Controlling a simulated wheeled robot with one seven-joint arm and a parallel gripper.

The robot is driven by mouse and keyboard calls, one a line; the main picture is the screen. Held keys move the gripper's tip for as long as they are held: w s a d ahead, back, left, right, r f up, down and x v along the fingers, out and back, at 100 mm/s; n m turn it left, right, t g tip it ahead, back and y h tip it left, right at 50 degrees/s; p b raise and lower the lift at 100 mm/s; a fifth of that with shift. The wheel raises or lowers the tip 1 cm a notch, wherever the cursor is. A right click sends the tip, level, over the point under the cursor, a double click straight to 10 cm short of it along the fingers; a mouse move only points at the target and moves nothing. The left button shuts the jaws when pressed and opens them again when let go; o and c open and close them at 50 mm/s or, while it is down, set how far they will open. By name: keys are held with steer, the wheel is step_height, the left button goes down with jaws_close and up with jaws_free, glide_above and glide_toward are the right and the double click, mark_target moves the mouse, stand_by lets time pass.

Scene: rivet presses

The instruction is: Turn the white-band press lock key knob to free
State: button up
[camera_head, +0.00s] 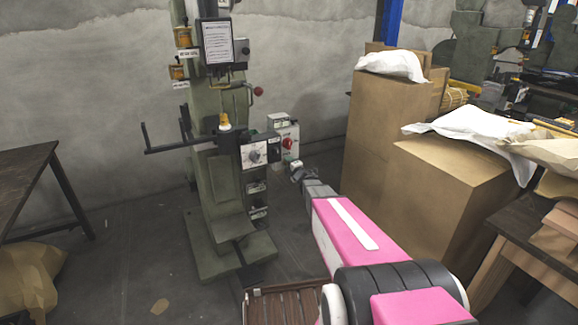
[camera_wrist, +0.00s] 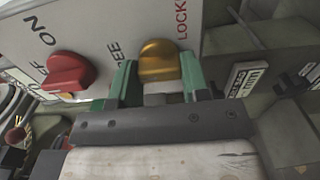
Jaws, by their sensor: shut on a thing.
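The lock key knob (camera_wrist: 158,58) is gold-yellow and sits on a pale panel (camera_wrist: 105,25) in the wrist view, between the printed words FREE, partly covered, and LOCK. My gripper (camera_wrist: 157,80) has one green finger on each side of the knob and is shut on it. Which word the knob points to is unclear. In the head view my gripper (camera_head: 297,172) is at the control box (camera_head: 284,130) on the right of the green press (camera_head: 215,180), and the knob is hidden there. I cannot make out a white band.
A red ON/OFF knob (camera_wrist: 70,72) is left of my gripper on the same panel. A black handle bar (camera_head: 180,147) sticks out left from the press. Cardboard boxes (camera_head: 385,125) stand close to the right of my arm.

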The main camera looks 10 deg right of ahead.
steer(key=o, duration=0.9)
steer(key=shift+s, duration=0.1)
steer(key=v, duration=1)
steer(key=shift+s+d, duration=0.1)
steer(key=shift+s, duration=0.25)
